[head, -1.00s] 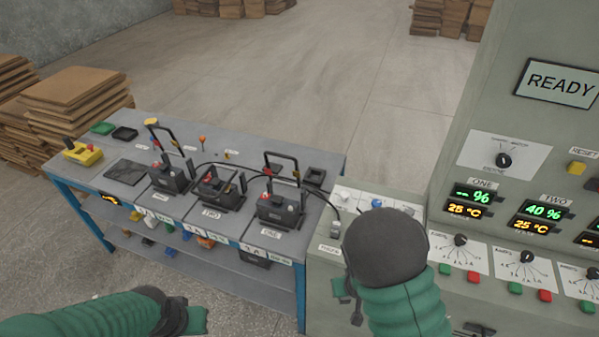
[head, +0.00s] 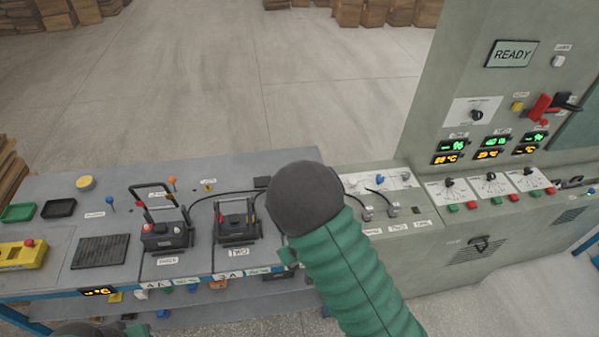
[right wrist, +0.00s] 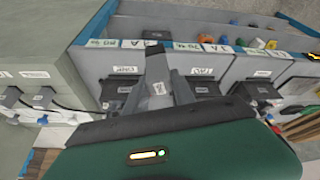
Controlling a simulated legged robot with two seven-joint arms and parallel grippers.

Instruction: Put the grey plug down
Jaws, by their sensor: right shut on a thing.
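My right gripper (right wrist: 165,72) shows in the right wrist view, shut on a light grey piece with a small white label, which I take for the grey plug (right wrist: 158,88). The plug's far end and what lies under it are hard to make out. In the head view my dark right wrist and green arm hide that gripper and the plug, over the right end of the bench (head: 70,188) by the console (head: 440,238). My left gripper is out of view; only a dark part of that arm shows at the bottom edge.
Battery units stand at bays marked THREE (head: 166,236) and TWO (head: 237,222). Two cabled plugs (head: 367,213) (head: 392,210) sit in console sockets. A yellow box (head: 20,254) and trays (head: 58,208) are at the bench's left.

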